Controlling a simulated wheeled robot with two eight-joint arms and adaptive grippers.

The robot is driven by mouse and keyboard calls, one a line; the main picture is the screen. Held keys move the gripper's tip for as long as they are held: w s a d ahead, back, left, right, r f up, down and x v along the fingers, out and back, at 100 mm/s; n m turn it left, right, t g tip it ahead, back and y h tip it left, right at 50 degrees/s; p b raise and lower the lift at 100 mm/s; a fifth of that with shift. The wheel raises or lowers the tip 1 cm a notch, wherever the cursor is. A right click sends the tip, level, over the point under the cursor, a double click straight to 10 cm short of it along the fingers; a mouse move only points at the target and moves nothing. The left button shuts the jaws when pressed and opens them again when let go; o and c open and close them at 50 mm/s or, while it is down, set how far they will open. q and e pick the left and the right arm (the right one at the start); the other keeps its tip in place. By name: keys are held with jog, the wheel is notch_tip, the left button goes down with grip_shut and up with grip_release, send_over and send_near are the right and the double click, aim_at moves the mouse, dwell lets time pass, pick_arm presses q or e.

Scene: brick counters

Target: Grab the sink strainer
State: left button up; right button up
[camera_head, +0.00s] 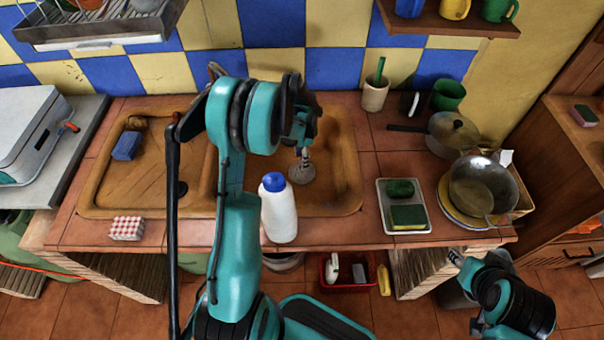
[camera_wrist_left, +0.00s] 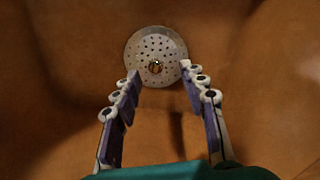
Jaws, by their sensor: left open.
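The sink strainer is a round, perforated metal disc with a small central knob. It lies in the right basin of the sink in the head view (camera_head: 302,174) and shows whole at the top middle of the left wrist view (camera_wrist_left: 150,42). My left gripper (camera_head: 304,152) is over the strainer in the head view, pointing down at it. In the left wrist view its two fingers (camera_wrist_left: 160,72) are apart with nothing between them, their tips at the strainer's lower edge. Contact cannot be told. My right gripper (camera_head: 457,258) is at the lower right; its fingers are too small to read.
A white bottle with a blue cap (camera_head: 279,208) stands at the sink's front edge, close to my left arm. A blue sponge (camera_head: 126,146) lies in the left basin. A tray with sponges (camera_head: 382,226) and pans (camera_head: 482,186) occupy the right counter.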

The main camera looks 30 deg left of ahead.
pick_arm(q)
jog(key=f+b, duration=0.1)
jog(key=f, duration=0.2)
jog(key=f+b, duration=0.1)
jog(key=f, duration=0.1)
jog(key=shift+s+d+f+b, duration=0.1)
jog(key=shift+s+f+b, duration=0.15)
jog(key=shift+b, duration=0.1)
jog(key=shift+r, duration=0.15)
grip_shut()
